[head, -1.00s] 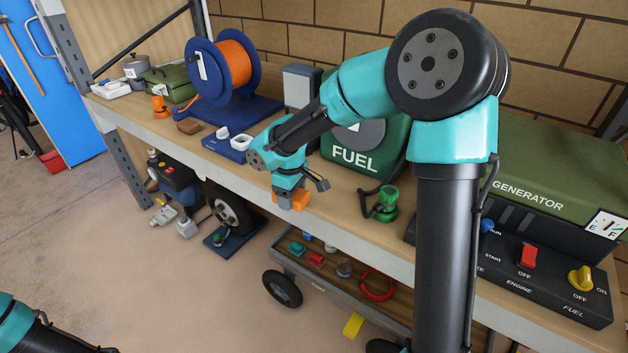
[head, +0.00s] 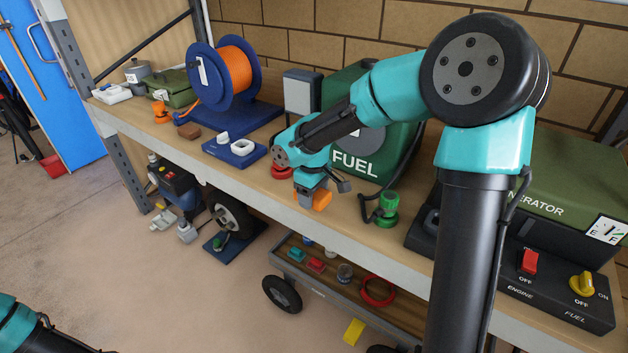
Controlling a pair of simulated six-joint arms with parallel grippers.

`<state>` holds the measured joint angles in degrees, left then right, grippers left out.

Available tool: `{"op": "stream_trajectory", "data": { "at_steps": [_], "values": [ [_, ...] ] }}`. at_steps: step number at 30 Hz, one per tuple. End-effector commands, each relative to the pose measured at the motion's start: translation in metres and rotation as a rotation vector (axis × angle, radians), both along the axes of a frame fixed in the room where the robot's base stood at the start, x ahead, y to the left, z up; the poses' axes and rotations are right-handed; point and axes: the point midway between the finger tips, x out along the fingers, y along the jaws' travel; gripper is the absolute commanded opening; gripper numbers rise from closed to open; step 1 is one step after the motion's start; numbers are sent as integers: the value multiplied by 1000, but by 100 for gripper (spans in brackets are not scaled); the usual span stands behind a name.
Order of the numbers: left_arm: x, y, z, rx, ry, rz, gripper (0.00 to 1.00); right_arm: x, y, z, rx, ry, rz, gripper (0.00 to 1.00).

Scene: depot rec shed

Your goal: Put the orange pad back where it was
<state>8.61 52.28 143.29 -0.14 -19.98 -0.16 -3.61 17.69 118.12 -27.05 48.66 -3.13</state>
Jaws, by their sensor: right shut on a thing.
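The orange pad (head: 322,200) is between the jaws of my right gripper (head: 311,198), which is shut on it. Only part of the pad shows beside the jaws. The gripper points down over the front part of the workbench (head: 252,187), between the blue tray and the green-topped fitting. I cannot tell whether the pad touches the bench top. My left arm shows only at the bottom left corner, and its gripper is out of view.
A blue tray with white pieces (head: 215,147) lies left of the gripper, with a red round thing (head: 282,172) just behind it. A green fitting (head: 388,203) stands to the right and a green FUEL can (head: 350,155) behind. A trolley (head: 322,291) stands below.

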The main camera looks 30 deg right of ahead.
Motion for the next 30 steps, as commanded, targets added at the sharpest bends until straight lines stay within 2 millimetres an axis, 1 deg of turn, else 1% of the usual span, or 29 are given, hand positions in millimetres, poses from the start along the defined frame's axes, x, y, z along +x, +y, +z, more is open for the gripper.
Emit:
{"op": "stream_trajectory", "data": {
  "at_steps": [1,9,15,19,30],
  "values": [
    [0,0,0,0,0,0,74,10,-6,-2,0,1,-4,44],
    [0,0,0,0,0,0,74,58,-35,-7,0,1,-4,44],
    [0,0,0,0,0,0,74,89,-55,-11,0,0,-3,44],
    [0,0,0,0,0,0,74,98,-60,-11,0,1,-1,44],
    [0,0,0,0,0,0,74,101,-61,-11,0,1,0,44]
  ]
}}
